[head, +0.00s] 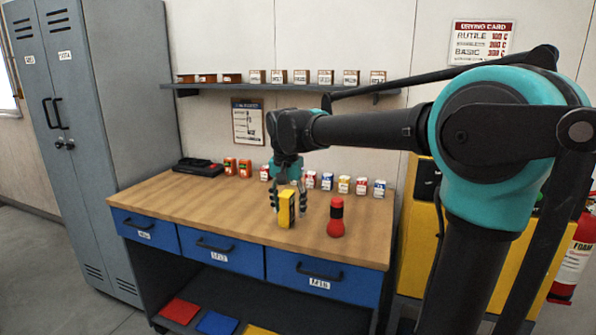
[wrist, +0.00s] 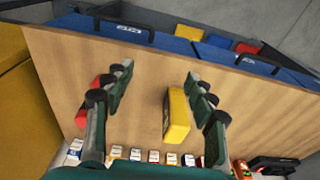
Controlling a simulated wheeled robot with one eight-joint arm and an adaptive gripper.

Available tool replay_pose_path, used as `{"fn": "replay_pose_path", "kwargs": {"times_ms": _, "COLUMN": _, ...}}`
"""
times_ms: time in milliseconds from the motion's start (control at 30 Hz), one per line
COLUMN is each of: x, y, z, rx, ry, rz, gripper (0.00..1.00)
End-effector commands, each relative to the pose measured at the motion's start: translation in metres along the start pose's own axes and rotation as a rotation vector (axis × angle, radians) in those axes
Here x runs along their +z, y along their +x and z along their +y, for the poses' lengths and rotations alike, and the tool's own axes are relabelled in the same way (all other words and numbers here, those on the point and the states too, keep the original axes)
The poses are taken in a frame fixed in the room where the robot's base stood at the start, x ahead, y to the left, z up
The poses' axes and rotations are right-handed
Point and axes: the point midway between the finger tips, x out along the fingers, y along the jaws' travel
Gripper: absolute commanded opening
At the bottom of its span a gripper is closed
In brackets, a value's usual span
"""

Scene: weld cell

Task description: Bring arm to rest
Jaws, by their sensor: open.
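My gripper (head: 288,203) is over the wooden bench top (head: 200,205), pointing down, with its fingers spread. It is open; the wrist view shows both fingers (wrist: 158,82) wide apart. A yellow box (head: 286,209) stands upright on the bench between or just beside the fingers. In the wrist view the yellow box (wrist: 177,115) is closer to the right finger, and I cannot tell whether they touch. My arm reaches in from the right, raised over the bench.
Small labelled boxes (head: 344,184) line the back edge. A black case (head: 198,167) lies at the back left. A wall shelf (head: 215,87) holds small boxes. A grey locker (head: 95,120) stands left. The bench's left front is clear.

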Motion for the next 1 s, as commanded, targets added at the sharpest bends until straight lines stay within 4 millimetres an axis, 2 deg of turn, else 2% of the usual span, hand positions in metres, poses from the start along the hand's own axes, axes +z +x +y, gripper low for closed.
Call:
{"fn": "replay_pose_path", "kwargs": {"times_ms": 267, "x": 0.002, "y": 0.036, "z": 0.044, "rx": -0.027, "ry": -0.044, "rz": 0.021, "gripper": 0.56}}
{"fn": "replay_pose_path", "kwargs": {"times_ms": 367, "x": 0.005, "y": 0.054, "z": 0.068, "rx": -0.039, "ry": -0.068, "rz": 0.035, "gripper": 0.56}}
{"fn": "replay_pose_path", "kwargs": {"times_ms": 533, "x": 0.02, "y": 0.095, "z": 0.118, "rx": -0.062, "ry": -0.121, "rz": 0.071, "gripper": 0.56}}
{"fn": "replay_pose_path", "kwargs": {"times_ms": 667, "x": 0.047, "y": 0.139, "z": 0.175, "rx": -0.077, "ry": -0.179, "rz": 0.121, "gripper": 0.56}}
{"fn": "replay_pose_path", "kwargs": {"times_ms": 700, "x": 0.059, "y": 0.152, "z": 0.192, "rx": -0.08, "ry": -0.2, "rz": 0.138, "gripper": 0.56}}
{"fn": "replay_pose_path", "kwargs": {"times_ms": 800, "x": 0.087, "y": 0.181, "z": 0.228, "rx": -0.082, "ry": -0.248, "rz": 0.18, "gripper": 0.56}}
{"fn": "replay_pose_path", "kwargs": {"times_ms": 900, "x": 0.11, "y": 0.201, "z": 0.25, "rx": -0.078, "ry": -0.285, "rz": 0.212, "gripper": 0.56}}
{"fn": "replay_pose_path", "kwargs": {"times_ms": 1000, "x": 0.119, "y": 0.208, "z": 0.258, "rx": -0.076, "ry": -0.299, "rz": 0.225, "gripper": 0.56}}
